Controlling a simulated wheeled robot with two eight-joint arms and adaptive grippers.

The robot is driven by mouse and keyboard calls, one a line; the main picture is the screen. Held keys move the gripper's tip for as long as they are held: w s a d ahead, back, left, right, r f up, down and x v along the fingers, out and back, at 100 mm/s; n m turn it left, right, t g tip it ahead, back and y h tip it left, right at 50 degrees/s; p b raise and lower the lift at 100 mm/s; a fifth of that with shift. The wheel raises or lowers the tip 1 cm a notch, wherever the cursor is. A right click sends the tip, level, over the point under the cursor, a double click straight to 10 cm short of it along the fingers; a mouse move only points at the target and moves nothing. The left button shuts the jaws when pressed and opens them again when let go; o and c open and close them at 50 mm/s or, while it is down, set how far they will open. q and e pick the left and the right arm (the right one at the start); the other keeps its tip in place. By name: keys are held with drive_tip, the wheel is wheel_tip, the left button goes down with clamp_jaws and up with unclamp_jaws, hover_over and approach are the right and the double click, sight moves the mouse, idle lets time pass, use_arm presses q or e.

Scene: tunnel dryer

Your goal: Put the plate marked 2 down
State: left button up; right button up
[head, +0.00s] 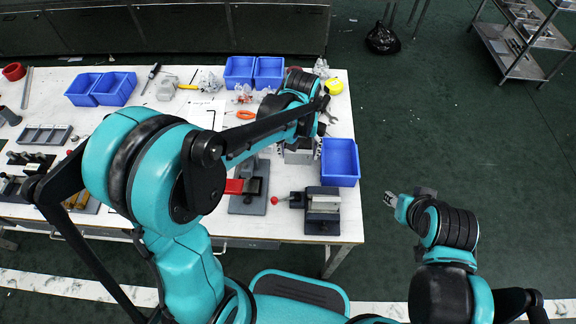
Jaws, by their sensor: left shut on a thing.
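My left arm reaches from the left across the white workbench (345,222). Its gripper (318,122) is over the bench's right half, shut on the plate marked 2. The plate is mostly hidden by the gripper and arm, and I cannot read any mark on it. A grey metal block (298,154) sits just below the gripper in the picture; I cannot tell whether they touch. My right gripper (391,200) is off the bench's right edge, over the green floor, apart from everything. Its fingers are too small to tell open from shut.
A blue bin (340,162) stands at the bench's right edge. A small vise (322,211) and a red-handled press (249,187) are at the front. More blue bins (240,70) stand at the back. A wrench and a yellow tape (334,86) lie near the gripper.

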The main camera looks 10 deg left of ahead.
sight(298, 162)
use_arm(q)
wheel_tip(298, 162, down, 6)
drive_tip(key=shift+w+r+b, duration=0.1)
drive_tip(key=shift+w+b, duration=0.05)
drive_tip(key=shift+b, duration=1.1)
drive_tip(key=shift+a+f+b, duration=0.1)
drive_tip(key=shift+f+b, duration=0.75)
drive_tip(key=shift+f, duration=1.2)
drive_tip(key=shift+f, duration=0.2)
drive_tip(key=o, duration=1.3)
drive_tip(key=shift+r, duration=0.1)
